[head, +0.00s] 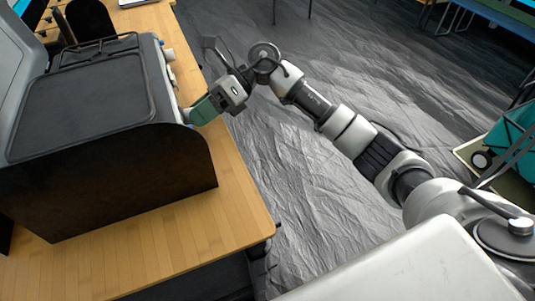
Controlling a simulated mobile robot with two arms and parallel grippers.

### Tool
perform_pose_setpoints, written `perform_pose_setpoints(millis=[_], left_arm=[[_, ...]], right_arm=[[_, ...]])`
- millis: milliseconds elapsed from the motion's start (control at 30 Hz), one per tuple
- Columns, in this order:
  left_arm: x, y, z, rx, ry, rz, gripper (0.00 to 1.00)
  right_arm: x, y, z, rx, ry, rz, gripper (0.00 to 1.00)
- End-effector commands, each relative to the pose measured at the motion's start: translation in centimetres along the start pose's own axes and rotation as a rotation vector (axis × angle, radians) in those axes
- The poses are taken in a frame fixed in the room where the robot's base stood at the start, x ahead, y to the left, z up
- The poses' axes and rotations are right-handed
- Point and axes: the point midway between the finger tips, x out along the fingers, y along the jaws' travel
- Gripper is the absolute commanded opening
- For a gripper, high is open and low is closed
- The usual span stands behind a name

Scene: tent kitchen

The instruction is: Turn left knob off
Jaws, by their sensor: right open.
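A dark camp stove (85,105) with an open grey lid stands on the wooden table at the left. Its front panel faces right. A pale knob (168,54) shows at the far end of that panel. A small pale part (186,115), which may be the near-end knob, shows at the tip of my right gripper (192,114). The right gripper has teal fingers, points left at the panel and is open. Its fingertips are at or very close to this part; I cannot tell whether they touch it. My left gripper is not in view.
The wooden table (235,190) has a bare strip in front of the stove. A black wire grate (95,48) stands at the stove's far end. Grey crinkled floor (290,170) lies open to the right. A teal cart (510,135) stands at the right edge.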

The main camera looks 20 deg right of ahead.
Motion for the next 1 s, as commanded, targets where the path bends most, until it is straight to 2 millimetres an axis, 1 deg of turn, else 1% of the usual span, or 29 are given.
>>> perform_pose_setpoints(millis=[233, 300, 767, 800, 833, 900, 1000], left_arm=[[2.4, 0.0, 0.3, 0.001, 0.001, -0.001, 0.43], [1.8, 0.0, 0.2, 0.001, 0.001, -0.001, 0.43], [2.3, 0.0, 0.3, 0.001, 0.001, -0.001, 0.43], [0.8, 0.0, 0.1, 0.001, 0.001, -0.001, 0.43], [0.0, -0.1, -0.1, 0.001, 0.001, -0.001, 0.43], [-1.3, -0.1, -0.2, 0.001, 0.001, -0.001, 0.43], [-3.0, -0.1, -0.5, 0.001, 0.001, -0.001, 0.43]], right_arm=[[0.4, 0.0, -0.6, -0.476, -0.031, -0.191, 0.60], [-1.8, 0.3, -0.2, -0.464, -0.025, -0.197, 0.60], [-10.8, 2.0, -0.8, -0.457, -0.025, -0.192, 0.60], [-10.7, 1.8, -0.1, -0.393, -0.088, -0.169, 0.60], [-10.5, 1.5, 0.2, -0.337, -0.147, -0.155, 0.60], [-10.3, 0.5, 0.6, -0.211, -0.272, -0.131, 0.60], [-10.3, -1.2, 0.7, -0.022, -0.439, -0.103, 0.60]])
